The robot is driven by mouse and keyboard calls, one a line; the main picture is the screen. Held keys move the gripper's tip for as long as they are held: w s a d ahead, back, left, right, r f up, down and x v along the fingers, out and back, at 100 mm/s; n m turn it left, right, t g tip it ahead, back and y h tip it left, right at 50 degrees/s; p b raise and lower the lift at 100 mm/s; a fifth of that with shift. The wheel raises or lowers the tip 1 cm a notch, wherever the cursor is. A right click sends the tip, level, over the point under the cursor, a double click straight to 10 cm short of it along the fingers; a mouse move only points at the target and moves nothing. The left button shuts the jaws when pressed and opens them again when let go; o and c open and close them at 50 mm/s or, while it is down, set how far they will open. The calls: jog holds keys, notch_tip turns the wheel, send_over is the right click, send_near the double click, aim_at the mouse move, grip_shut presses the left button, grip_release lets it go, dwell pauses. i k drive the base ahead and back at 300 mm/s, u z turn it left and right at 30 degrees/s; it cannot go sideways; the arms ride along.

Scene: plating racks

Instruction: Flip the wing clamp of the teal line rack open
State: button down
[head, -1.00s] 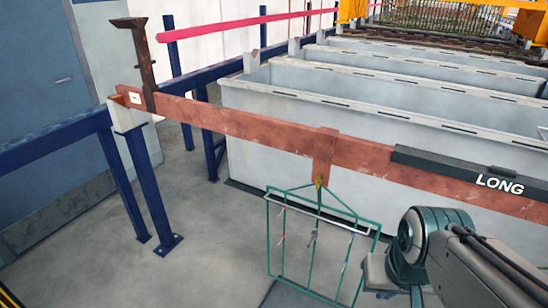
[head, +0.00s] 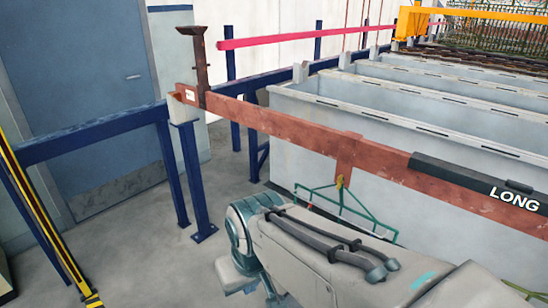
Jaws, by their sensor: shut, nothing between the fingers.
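The teal-green wire rack (head: 368,212) hangs below the rust-red bar (head: 290,127) at a copper-coloured hanger piece (head: 348,152). A small yellowish fitting (head: 340,182) sits at the rack's top, just under the hanger; it may be the wing clamp, but it is too small to tell whether it is open or shut. Only the rack's upper part shows; my arm hides the lower part. My arm reaches across the lower middle of the head view, in front of the rack. My gripper's fingers do not show.
Grey open tanks (head: 400,150) stand in a row behind the bar. A black block marked LONG (head: 475,182) lies on the bar's right part. Blue posts and rails (head: 95,135) stand at left, before a grey-blue door (head: 110,80). Bare floor (head: 140,245) lies at left.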

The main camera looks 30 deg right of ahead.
aim_at(340, 182)
jog(key=u, duration=0.1)
jog(key=i, duration=3.35)
jog(key=z, duration=4.25)
jog(key=i, duration=0.5)
jog(key=z, duration=0.05)
